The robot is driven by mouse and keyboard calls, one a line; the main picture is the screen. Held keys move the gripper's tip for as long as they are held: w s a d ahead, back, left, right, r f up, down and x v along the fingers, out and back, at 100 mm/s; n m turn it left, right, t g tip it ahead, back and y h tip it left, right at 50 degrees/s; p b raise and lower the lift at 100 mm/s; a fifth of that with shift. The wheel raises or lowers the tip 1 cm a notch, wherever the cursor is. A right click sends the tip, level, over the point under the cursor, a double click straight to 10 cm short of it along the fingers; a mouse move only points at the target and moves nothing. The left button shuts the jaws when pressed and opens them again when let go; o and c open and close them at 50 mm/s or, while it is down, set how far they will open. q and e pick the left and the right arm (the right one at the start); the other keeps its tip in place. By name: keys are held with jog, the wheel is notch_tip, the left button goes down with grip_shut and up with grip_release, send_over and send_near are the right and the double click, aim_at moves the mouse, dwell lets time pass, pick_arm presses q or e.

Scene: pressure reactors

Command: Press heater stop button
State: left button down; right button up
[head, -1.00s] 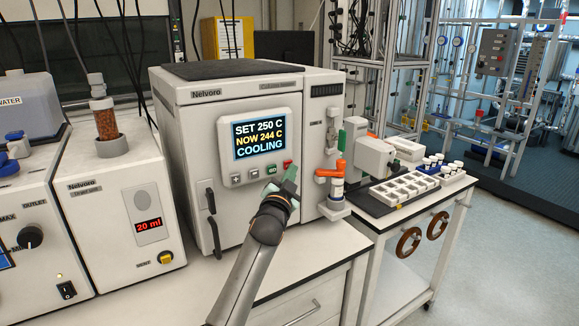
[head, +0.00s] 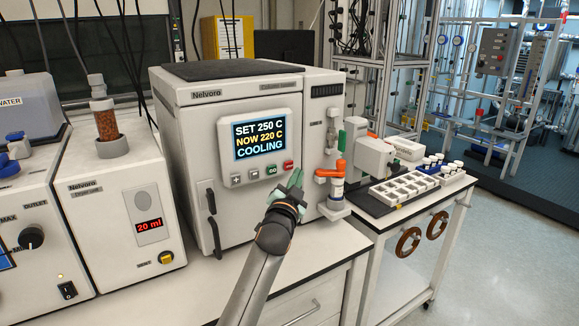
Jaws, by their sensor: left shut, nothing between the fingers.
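The heater (head: 244,110) is a white Nelvoro cabinet at the centre of the head view. Its screen (head: 259,141) reads SET 250 C, NOW 220 C, COOLING. My right gripper is out of view.
An orange-handled valve (head: 330,173) stands close to the right of my left gripper. A cart with a vial tray (head: 404,188) is right.

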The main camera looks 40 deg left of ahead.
pick_arm(q)
jog(key=shift+s+d, duration=0.25)
jog(key=shift+d, duration=0.35)
jog(key=shift+s+d, duration=0.25)
jog(key=shift+d, duration=0.35)
jog(key=shift+s+d, duration=0.25)
jog(key=shift+d, duration=0.35)
